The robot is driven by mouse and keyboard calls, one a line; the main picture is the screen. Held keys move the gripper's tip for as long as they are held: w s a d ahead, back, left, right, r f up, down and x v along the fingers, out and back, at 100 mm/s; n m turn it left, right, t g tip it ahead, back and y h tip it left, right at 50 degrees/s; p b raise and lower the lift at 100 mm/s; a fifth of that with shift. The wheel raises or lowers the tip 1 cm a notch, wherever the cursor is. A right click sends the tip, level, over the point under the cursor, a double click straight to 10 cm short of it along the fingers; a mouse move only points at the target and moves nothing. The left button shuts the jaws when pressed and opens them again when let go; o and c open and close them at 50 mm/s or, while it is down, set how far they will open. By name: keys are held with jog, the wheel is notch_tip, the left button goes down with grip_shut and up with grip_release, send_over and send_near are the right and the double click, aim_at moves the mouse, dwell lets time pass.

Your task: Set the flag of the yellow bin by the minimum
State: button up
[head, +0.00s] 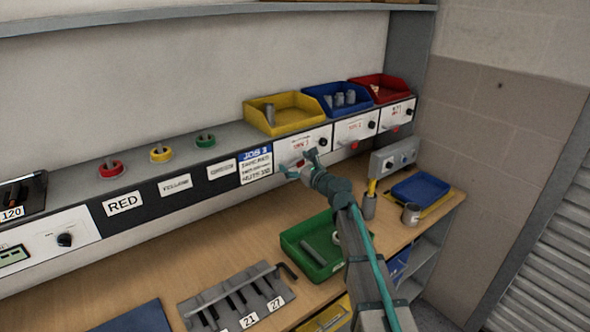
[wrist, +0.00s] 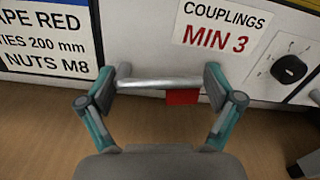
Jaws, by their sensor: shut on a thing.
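The yellow bin (head: 284,122) stands on the ledge in the head view, with one grey coupling (head: 270,114) visible inside. The panel below it carries a label (wrist: 218,28) reading "COUPLINGS MIN 3" in the wrist view. My gripper (head: 297,163) is at this panel, below the label. In the wrist view my gripper (wrist: 168,80) is shut on a silver bar (wrist: 155,83), which spans between its two fingers. The red flag (wrist: 182,97) shows just under the bar, near the right finger. How the bar joins the panel is hidden.
A black knob (wrist: 289,69) sits right of the label. Blue (head: 338,98) and red (head: 380,88) bins stand further right, above similar panels. A green tray (head: 312,246) and a grey tool holder (head: 237,297) lie on the bench below.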

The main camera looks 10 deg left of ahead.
aim_at(280, 154)
jog(key=n+b, duration=0.1)
jog(key=b, duration=0.1)
jog(key=n+b, duration=0.2)
jog(key=shift+s+a+r+n, duration=0.15)
jog(key=shift+a+r+n, duration=0.05)
jog(key=shift+r+n, duration=0.15)
jog(key=n+b, duration=0.2)
jog(key=b, duration=0.1)
jog(key=r+n+b, duration=0.1)
jog(key=shift+s+a+n, duration=0.25)
jog(key=shift+a, duration=0.05)
jog(key=n+b, duration=0.3)
jog(key=s+a+n+b, duration=0.1)
jog(key=b, duration=0.1)
jog(key=shift+r, duration=0.4)
jog(key=n+b, duration=0.2)
jog(key=a+n+b, duration=0.1)
jog(key=n+b, duration=0.1)
jog(key=shift+s+r, duration=0.3)
jog(key=shift+s, duration=0.05)
jog(key=o, duration=1.4)
